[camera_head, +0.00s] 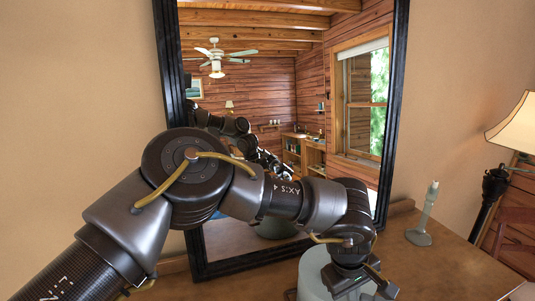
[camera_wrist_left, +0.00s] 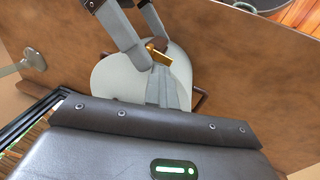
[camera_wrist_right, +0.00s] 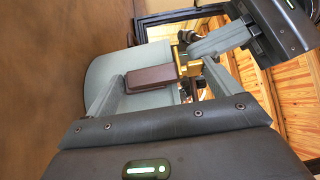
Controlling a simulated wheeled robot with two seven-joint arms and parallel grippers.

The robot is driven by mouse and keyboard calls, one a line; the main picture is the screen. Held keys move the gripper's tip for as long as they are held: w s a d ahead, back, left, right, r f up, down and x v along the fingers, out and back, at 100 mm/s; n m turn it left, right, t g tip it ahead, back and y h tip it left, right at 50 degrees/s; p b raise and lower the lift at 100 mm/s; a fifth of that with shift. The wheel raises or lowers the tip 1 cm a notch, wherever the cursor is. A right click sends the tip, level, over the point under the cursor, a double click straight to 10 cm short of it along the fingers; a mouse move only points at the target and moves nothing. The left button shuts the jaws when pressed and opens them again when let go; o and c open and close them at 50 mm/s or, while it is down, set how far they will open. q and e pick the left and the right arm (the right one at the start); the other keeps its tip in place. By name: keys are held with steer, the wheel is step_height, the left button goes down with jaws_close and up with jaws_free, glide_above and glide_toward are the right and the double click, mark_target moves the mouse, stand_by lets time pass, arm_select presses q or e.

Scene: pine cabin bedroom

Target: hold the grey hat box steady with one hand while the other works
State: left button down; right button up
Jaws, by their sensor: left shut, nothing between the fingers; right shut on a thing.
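The grey hat box (camera_head: 312,272) stands on the wooden tabletop before the mirror, partly hidden by my left arm. The left wrist view shows its pale round top (camera_wrist_left: 112,75); brown side handles (camera_wrist_left: 201,98) stick out. My left gripper (camera_wrist_left: 165,70) is shut and empty, its fingertips close to a gold clasp (camera_wrist_right: 194,67) on the box; I cannot tell if they touch. My right gripper (camera_wrist_right: 155,85) is shut on a brown block (camera_wrist_right: 150,78) beside the gold clasp. My right gripper is not seen in the head view.
A black-framed mirror (camera_head: 398,110) stands behind the box. A small grey stand (camera_head: 424,215) is on the tabletop (camera_head: 450,260) to the right, with bare wood around it. A lamp (camera_head: 510,130) stands at the far right.

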arm_select(q)
steer(key=shift+s+d, duration=0.1)
steer(key=shift+s, duration=0.1)
steer(key=shift+r, duration=0.3)
steer(key=shift+w+r, duration=0.15)
steer(key=shift+r, duration=1.2)
steer(key=shift+w+r, duration=0.1)
steer(key=shift+r, duration=1.25)
step_height(320, 180, down, 6)
steer(key=s, duration=0.2)
steer(key=shift+s, duration=0.25)
steer(key=shift+w+d, duration=0.55)
